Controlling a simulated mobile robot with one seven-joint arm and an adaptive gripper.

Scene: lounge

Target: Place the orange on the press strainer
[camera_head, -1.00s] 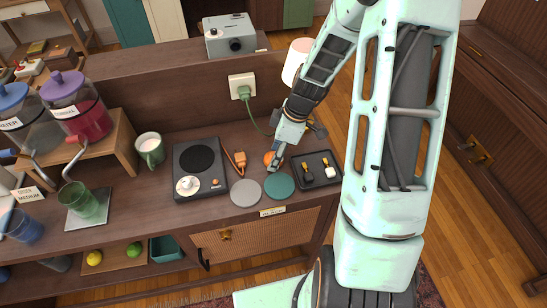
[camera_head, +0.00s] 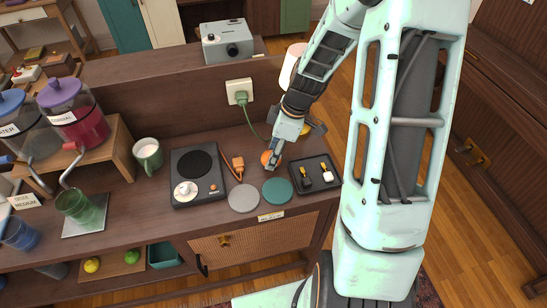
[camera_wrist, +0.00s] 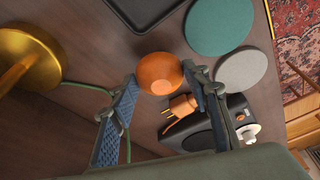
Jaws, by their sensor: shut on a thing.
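A round orange-coloured thing, taken as the orange (camera_head: 266,160), is at my gripper (camera_head: 273,157) at the back of the counter. In the wrist view the orange (camera_wrist: 159,73) is between the fingertips of my gripper (camera_wrist: 160,78), which is shut on it. Part of its outline looks like a rim, so its exact shape is unclear. In the head view my fingers partly cover it. I cannot pick out the press strainer for sure in either view.
Beside it are an orange plug (camera_head: 238,166), a black hot plate (camera_head: 197,172), grey (camera_head: 243,198) and teal (camera_head: 278,190) discs, and a black tray (camera_head: 313,187). A brass-based lamp (camera_wrist: 25,62) is close to my gripper.

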